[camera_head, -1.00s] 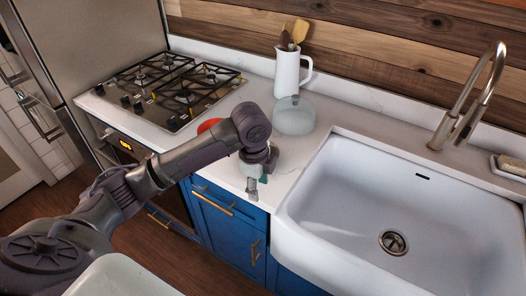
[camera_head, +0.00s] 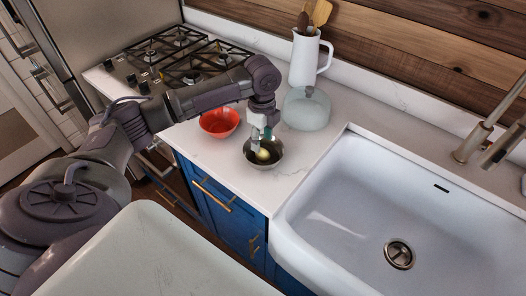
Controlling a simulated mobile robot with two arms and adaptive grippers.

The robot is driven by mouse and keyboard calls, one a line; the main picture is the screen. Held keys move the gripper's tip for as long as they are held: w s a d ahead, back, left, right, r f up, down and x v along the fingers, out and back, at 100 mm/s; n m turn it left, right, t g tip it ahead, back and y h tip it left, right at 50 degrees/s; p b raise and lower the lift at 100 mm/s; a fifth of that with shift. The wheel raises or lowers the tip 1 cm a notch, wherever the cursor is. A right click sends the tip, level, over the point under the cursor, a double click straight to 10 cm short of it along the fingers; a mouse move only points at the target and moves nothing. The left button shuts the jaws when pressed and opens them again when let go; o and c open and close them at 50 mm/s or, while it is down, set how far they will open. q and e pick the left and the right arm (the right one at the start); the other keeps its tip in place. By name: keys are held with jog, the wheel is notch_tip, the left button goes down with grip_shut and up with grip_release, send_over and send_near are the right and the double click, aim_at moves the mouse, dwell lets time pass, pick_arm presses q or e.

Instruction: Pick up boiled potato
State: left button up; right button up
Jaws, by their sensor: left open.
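The boiled potato (camera_head: 263,155) is a small pale yellow piece inside a dark metal bowl (camera_head: 275,163) on the white counter. My left gripper (camera_head: 261,142) points down over the bowl, its fingertips just above or beside the potato. It is open, and I cannot tell whether the fingers touch the potato. Part of the bowl's far rim is hidden behind the gripper. My right gripper is out of view.
A red bowl (camera_head: 220,122) stands left of the dark bowl. A translucent domed container (camera_head: 306,108) and a white pitcher (camera_head: 305,60) with utensils stand behind. The stove (camera_head: 190,62) is at the back left, the white sink (camera_head: 400,215) at right. The counter front is bare.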

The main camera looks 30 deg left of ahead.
aim_at(262, 150)
pick_arm(q)
jog(key=shift+f+p, duration=0.35)
jog(key=shift+f, duration=0.2)
notch_tip(262, 150, down, 4)
jog(key=shift+r+p, duration=0.25)
jog(key=shift+p, duration=0.4)
jog(key=shift+w+f, duration=0.1)
jog(key=shift+f, duration=0.35)
jog(key=c, duration=0.6)
jog(key=shift+c, duration=1.1)
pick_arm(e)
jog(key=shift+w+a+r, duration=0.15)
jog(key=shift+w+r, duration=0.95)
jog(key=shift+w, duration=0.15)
